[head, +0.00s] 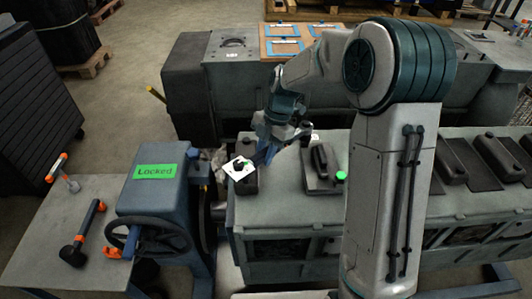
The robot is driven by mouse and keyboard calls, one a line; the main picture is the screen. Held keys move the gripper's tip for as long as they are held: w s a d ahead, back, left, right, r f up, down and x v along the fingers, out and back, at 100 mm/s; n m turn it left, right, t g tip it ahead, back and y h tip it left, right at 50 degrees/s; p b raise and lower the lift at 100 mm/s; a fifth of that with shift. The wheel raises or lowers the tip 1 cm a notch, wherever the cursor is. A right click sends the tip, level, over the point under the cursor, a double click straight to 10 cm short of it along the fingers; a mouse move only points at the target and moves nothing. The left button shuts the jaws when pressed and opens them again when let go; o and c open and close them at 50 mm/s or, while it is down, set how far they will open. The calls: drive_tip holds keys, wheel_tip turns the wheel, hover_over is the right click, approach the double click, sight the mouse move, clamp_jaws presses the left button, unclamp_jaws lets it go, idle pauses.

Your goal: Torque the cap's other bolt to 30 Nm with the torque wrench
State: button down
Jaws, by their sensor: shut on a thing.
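My gripper (268,142) is over the left end of the engine block (280,207). It is shut on a dark bar-like tool, which I take to be the torque wrench (289,142); the arm and fingers hide part of it. A dark cap (246,184) sits on the block below and left of the gripper, partly covered by a white card-like patch (238,168) with small dark and red marks. A second dark cap (321,168) with a green dot (341,175) stands to the right. The bolts and the wrench's seating are too small to tell.
A blue stand (150,190) with a green "Locked" sign and a handwheel (152,238) stands left of the block. Orange-ended tools (84,233) lie on the left table (40,245). More dark caps (449,165) line the block to the right. A grey machine stands behind.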

drive_tip(key=shift+w+a+r, duration=0.1)
drive_tip(key=shift+w+a, duration=0.1)
drive_tip(key=shift+w+a, duration=0.15)
drive_tip(key=shift+w, duration=0.05)
drive_tip(key=shift+a+m, duration=0.1)
drive_tip(key=shift+m, duration=0.2)
drive_tip(key=shift+w+a, duration=0.15)
drive_tip(key=shift+w, duration=0.1)
drive_tip(key=shift+w+a+m+t+b, duration=0.15)
drive_tip(key=shift+w+m+t+b, duration=0.15)
drive_tip(key=shift+m, duration=0.1)
drive_tip(key=shift+w+a, duration=0.2)
drive_tip(key=shift+w, duration=0.05)
idle(0.3)
drive_tip(key=shift+w+m, duration=0.1)
drive_tip(key=shift+m, duration=0.2)
drive_tip(key=shift+w+a, duration=0.2)
